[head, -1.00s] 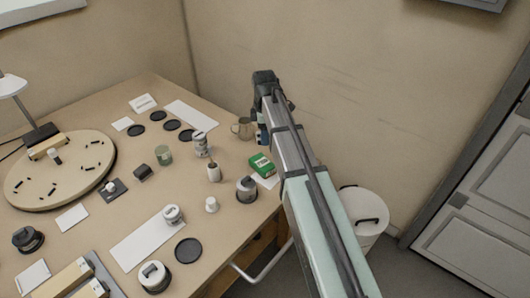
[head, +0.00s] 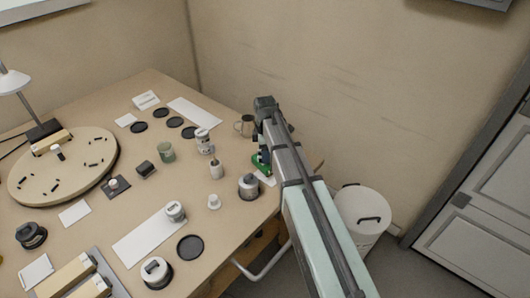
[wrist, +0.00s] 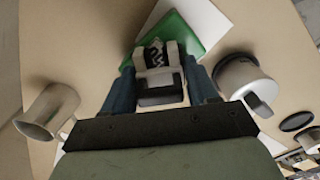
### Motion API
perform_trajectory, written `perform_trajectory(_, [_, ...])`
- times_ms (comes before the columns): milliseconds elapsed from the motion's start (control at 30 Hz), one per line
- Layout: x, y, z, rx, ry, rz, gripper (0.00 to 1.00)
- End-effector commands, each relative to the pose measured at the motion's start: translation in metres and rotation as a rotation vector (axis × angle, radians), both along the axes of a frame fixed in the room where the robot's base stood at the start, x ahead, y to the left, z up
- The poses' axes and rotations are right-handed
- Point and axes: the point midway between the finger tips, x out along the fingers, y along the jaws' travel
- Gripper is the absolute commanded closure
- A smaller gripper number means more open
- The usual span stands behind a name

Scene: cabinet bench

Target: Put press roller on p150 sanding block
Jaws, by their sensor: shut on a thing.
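The p150 sanding block is a green block (head: 257,161) near the right edge of the bench, partly hidden by my arm in the head view. It also shows in the wrist view (wrist: 205,28), beyond my fingertips. My gripper (wrist: 160,85) is shut on a small black and white thing, which I take to be the press roller (wrist: 160,82). It is held between the two blue fingers, over the green block in the picture. I cannot tell whether the roller touches the block.
A grey metal mug (head: 244,125) stands to the left of my gripper in the wrist view. A white card (wrist: 208,12) lies by the block. Jars and black discs fill the bench to the left.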

Motion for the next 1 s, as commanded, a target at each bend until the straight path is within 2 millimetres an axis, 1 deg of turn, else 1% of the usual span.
perform_trajectory(533, [0.000,0.000,-0.008,0.000,-0.001,0.000,0.84])
perform_trajectory(600, [0.000,0.000,-0.010,0.000,-0.001,0.000,0.97])
perform_trajectory(733, [0.000,0.000,-0.015,0.000,0.000,0.000,0.97])
perform_trajectory(767, [0.000,0.000,-0.016,0.000,0.000,0.000,1.00])
perform_trajectory(867, [0.000,0.000,-0.017,0.000,0.001,0.000,1.00])
perform_trajectory(900, [0.000,0.000,-0.017,0.000,0.002,0.000,0.41])
perform_trajectory(1000, [0.000,0.000,-0.017,0.000,0.002,0.000,0.31])
